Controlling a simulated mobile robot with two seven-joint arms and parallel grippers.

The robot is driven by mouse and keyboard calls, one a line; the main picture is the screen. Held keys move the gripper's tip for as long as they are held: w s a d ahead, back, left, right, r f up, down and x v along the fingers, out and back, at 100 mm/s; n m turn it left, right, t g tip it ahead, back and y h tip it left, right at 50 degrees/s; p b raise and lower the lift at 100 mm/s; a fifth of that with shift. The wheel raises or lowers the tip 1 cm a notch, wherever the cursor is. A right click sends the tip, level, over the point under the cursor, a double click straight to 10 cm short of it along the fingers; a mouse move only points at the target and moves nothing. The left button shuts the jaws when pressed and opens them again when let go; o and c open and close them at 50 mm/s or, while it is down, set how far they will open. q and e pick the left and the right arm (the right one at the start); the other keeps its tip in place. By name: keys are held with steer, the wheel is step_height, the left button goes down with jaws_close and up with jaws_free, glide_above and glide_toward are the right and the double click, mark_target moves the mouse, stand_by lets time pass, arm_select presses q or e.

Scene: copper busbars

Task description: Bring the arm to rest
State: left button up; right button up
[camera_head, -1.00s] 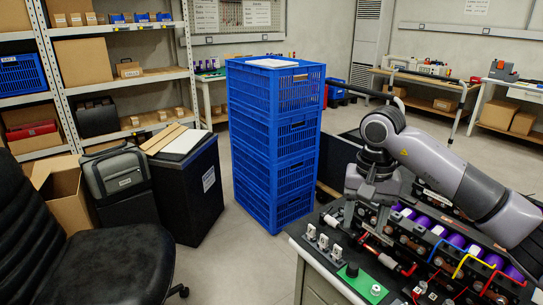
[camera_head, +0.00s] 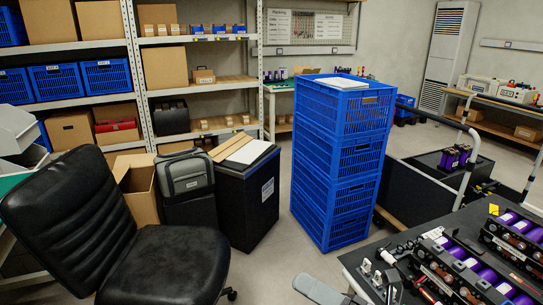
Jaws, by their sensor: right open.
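A grey piece of my right arm and gripper (camera_head: 322,290) shows at the bottom edge, low in front of the blue crate stack and left of the workbench. Most of the arm is cut off by the frame, and the fingers are hard to make out. I see nothing held there. The right gripper is open. My left gripper is out of view. The workbench (camera_head: 465,222) at the lower right carries purple cells (camera_head: 471,263) in dark holders with copper-coloured parts.
A tall stack of blue crates (camera_head: 340,160) stands behind the workbench. A black office chair (camera_head: 160,262) fills the lower left. A black box (camera_head: 240,200) and a grey bag (camera_head: 186,173) stand before the shelves. Some floor (camera_head: 268,255) is clear between chair and crates.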

steer(key=s+d+f+m+t+h+p, duration=0.1)
steer(key=d+f+m+t+h, duration=0.35)
steer(key=m, duration=0.75)
steer(key=s+d+f+m+t+h+p, duration=0.1)
steer(key=d+f+m+t+h, duration=0.1)
steer(key=d+f+m+h, duration=0.75)
steer(key=s+f+m+g+h+p, duration=0.1)
steer(key=s+f+m+g+h, duration=0.2)
steer(key=s+f+m+g, duration=0.3)
steer(key=s+f+m, duration=0.2)
steer(key=s+m, duration=0.3)
steer(key=m, duration=0.2)
steer(key=shift+s+m, duration=0.2)
steer(key=shift+m, duration=0.15)
steer(key=shift+f, duration=0.1)
steer(key=shift+c, duration=1.1)
steer(key=shift+d, duration=0.1)
